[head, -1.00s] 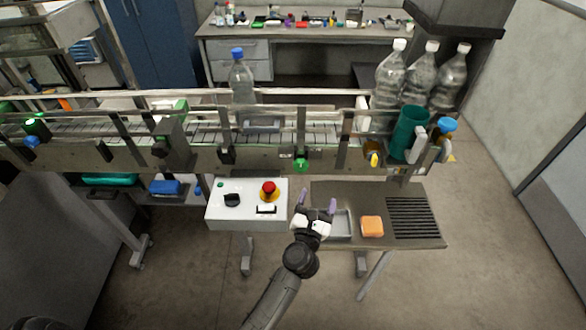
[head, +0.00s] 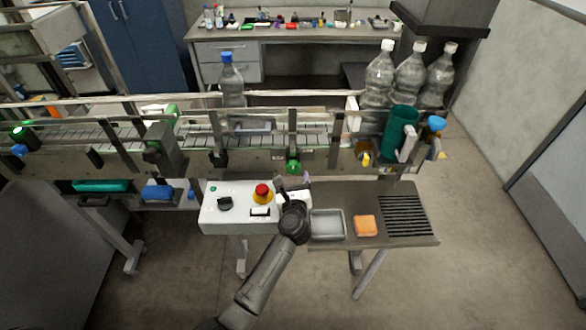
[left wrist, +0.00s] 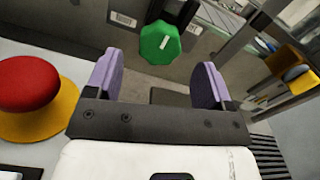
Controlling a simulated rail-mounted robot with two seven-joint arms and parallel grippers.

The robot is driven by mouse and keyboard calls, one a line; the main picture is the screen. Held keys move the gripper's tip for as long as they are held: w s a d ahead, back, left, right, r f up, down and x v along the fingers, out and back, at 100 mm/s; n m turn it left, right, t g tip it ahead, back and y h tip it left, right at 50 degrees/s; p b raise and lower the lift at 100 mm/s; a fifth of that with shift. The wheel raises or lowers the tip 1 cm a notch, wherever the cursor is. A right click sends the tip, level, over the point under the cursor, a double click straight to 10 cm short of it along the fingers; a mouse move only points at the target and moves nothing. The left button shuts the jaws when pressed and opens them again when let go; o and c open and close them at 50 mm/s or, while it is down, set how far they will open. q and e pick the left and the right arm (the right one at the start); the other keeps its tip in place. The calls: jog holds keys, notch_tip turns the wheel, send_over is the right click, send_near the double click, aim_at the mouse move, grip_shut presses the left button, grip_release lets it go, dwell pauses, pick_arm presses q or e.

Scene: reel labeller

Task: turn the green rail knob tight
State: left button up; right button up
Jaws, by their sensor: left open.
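The green rail knob (head: 293,167) sits on the front face of the conveyor, below the guide rail. In the left wrist view the green knob (left wrist: 160,43) is an octagonal shape with a white mark slanting across its face. My left gripper (head: 292,181) is just below and in front of the knob in the head view. Its two purple fingertips (left wrist: 157,78) are apart with nothing between them, and the knob lies ahead and a little above, not touched. My right gripper is not in view.
A white control box with a red button (head: 262,191) on a yellow base stands left of the gripper. A metal tray (head: 327,236) and an orange sponge (head: 365,226) lie on the table to the right. A clear bottle (head: 232,88) stands on the conveyor.

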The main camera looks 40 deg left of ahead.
aim_at(293, 169)
pick_arm(q)
jog(key=shift+x, duration=2.4)
jog(key=shift+c, duration=0.2)
jog(key=c, duration=0.9)
